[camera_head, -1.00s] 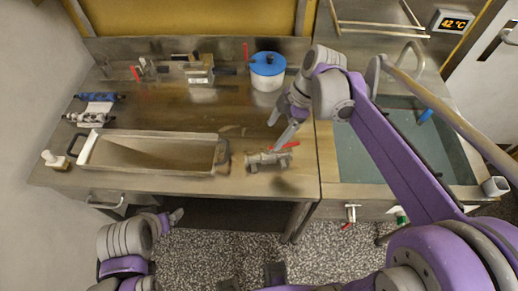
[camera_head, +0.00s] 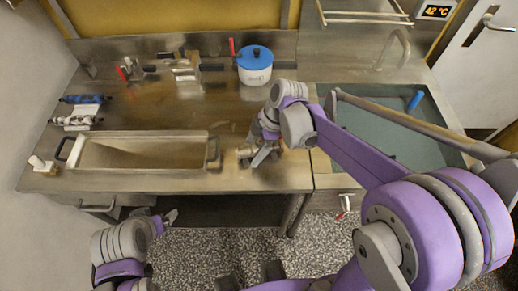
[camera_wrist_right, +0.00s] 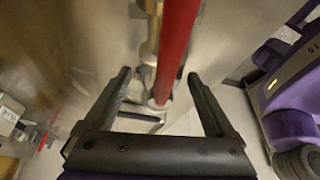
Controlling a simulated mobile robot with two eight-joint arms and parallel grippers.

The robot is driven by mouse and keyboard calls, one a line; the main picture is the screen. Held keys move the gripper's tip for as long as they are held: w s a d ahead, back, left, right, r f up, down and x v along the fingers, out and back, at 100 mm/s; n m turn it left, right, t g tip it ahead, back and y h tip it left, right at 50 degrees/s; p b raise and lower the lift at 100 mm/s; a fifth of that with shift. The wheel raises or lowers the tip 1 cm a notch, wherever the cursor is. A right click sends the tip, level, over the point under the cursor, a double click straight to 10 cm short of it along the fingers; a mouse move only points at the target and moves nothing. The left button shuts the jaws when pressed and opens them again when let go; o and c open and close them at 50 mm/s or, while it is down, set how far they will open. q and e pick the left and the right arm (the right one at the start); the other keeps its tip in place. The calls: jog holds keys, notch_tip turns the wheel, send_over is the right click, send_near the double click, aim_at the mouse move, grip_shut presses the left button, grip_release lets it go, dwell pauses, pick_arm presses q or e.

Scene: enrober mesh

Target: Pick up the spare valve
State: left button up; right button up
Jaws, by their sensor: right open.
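The spare valve (camera_head: 244,153) is a metal fitting lying on the steel worktop, right of the long trough. My right gripper (camera_head: 262,158) is down over it and hides much of it in the head view. In the right wrist view its red lever (camera_wrist_right: 178,45) runs between the two spread fingers of my right gripper (camera_wrist_right: 158,88), with the metal body partly hidden behind it. The fingers are open, with gaps on both sides of the lever. My left gripper (camera_head: 171,216) is low in front of the bench, away from the valve; its opening is too small to judge.
The long metal trough (camera_head: 212,153) stands left of the valve. A white pot with a blue lid (camera_head: 256,52) is behind it. The sink (camera_head: 385,125) is to the right. Metal fittings with red levers (camera_head: 130,70) stand at the back. Bare worktop lies between.

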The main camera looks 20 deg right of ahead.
jog(key=shift+c, duration=0.2)
grip_shut()
jog(key=shift+r, duration=0.15)
dwell(0.3)
